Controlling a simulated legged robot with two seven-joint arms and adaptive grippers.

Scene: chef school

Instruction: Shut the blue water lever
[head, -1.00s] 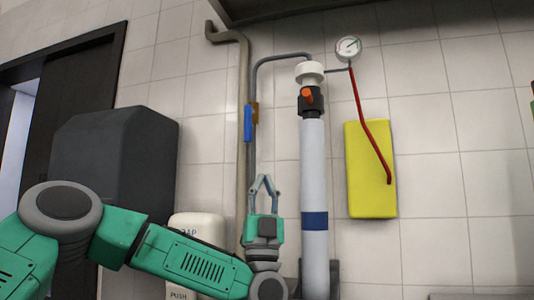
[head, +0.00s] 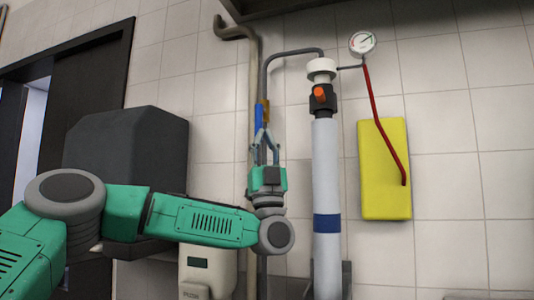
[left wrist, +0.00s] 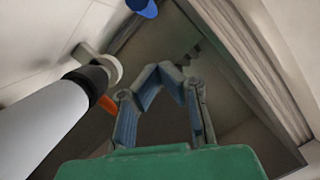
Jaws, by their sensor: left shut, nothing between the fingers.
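The blue lever (head: 260,116) hangs straight down along a thin grey pipe, beside a brass valve body (head: 267,108). My left gripper (head: 265,132) points up, with its fingertips just below or overlapping the lever's lower end. I cannot tell whether they touch in the head view. In the left wrist view, the blue lever (left wrist: 143,8) shows at the top edge, apart from the fingertips. The left gripper (left wrist: 168,72) is shut with nothing between its fingers. My right gripper is out of view.
A white vertical pipe (head: 327,180) with an orange knob (head: 319,94) stands right of the gripper. A gauge (head: 362,43), red hose (head: 386,125) and yellow panel (head: 384,200) are further right. A dark box (head: 125,145) and soap dispenser (head: 207,270) are left and below.

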